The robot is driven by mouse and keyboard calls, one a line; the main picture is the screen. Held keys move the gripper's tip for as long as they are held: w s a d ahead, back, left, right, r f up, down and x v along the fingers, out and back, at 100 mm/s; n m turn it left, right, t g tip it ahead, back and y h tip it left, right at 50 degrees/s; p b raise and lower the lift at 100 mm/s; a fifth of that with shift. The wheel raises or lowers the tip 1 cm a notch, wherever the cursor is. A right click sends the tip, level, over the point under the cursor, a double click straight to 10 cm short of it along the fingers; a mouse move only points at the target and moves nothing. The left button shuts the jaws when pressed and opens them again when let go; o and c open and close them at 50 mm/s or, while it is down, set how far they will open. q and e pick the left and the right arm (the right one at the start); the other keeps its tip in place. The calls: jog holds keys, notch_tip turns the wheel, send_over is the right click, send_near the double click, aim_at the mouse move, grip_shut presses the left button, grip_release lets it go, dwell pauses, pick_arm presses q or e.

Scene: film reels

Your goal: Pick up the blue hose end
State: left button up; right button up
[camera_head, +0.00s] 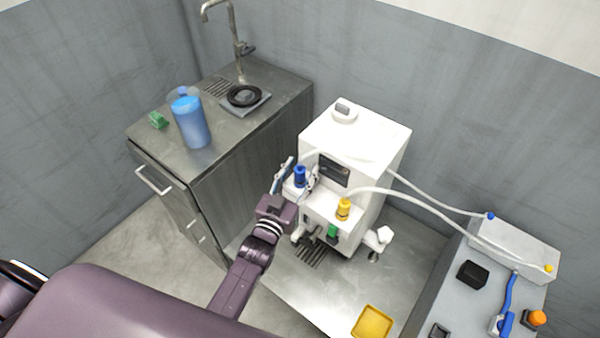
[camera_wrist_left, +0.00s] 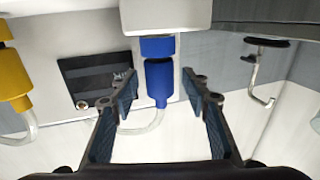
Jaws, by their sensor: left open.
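The blue hose end (camera_head: 300,176) sits upright at the front left of the white machine (camera_head: 374,133), with a pale hose attached. In the left wrist view the blue hose end (camera_wrist_left: 159,82) shows under a blue collar on the machine, between the fingers in the picture. My left gripper (camera_head: 297,178) is open around or just short of it; I cannot tell whether a finger touches it. In the left wrist view the two fingers (camera_wrist_left: 177,88) stand apart, one on each side of the blue part. My right gripper is not in view.
A yellow hose end (camera_head: 343,209) stands to the right on the machine. Pale hoses run to a white box (camera_head: 513,250) on the right. A steel sink cabinet (camera_head: 226,143) with a blue container (camera_head: 190,122) stands at left. A yellow tray (camera_head: 372,321) lies in front.

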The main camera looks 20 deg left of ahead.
pick_arm(q)
grip_shut()
dwell(0.3)
jog(key=shift+r, duration=0.1)
